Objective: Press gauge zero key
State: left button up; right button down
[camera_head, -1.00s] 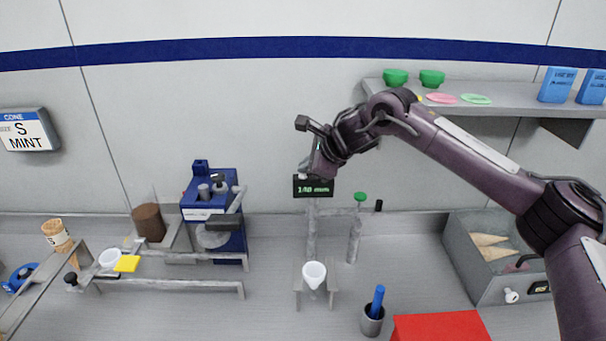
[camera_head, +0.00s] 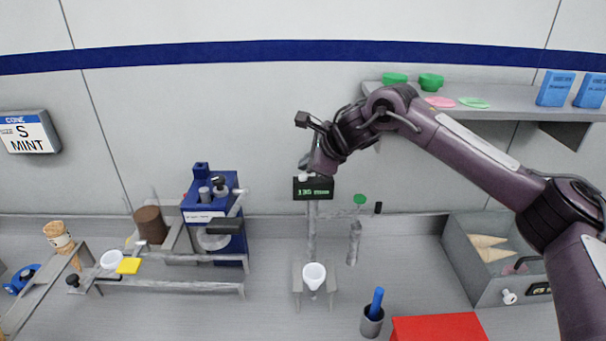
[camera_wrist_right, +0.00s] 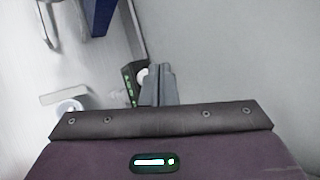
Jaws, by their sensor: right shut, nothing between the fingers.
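The gauge (camera_head: 314,189) is a small black box with green digits, on a post in the middle of the counter. A white round key (camera_head: 303,178) shows at its top left. My right gripper (camera_head: 306,166) is shut and empty, with its tips just above the key. In the right wrist view, the shut fingers (camera_wrist_right: 158,78) are beside the white key (camera_wrist_right: 142,76) and partly cover it, and the gauge (camera_wrist_right: 129,88) shows edge-on. I cannot tell whether the tips touch the key. My left gripper is out of view.
A white cup (camera_head: 314,274) sits in a stand below the gauge. A blue machine (camera_head: 216,225) is to the left. A shelf (camera_head: 500,103) with green bowls is at the upper right. A grey bin (camera_head: 470,265) with cones and a red block (camera_head: 440,328) are at the right.

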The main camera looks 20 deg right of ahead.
notch_tip(320, 180, up, 5)
jog(key=p, duration=0.3)
dwell(0.4)
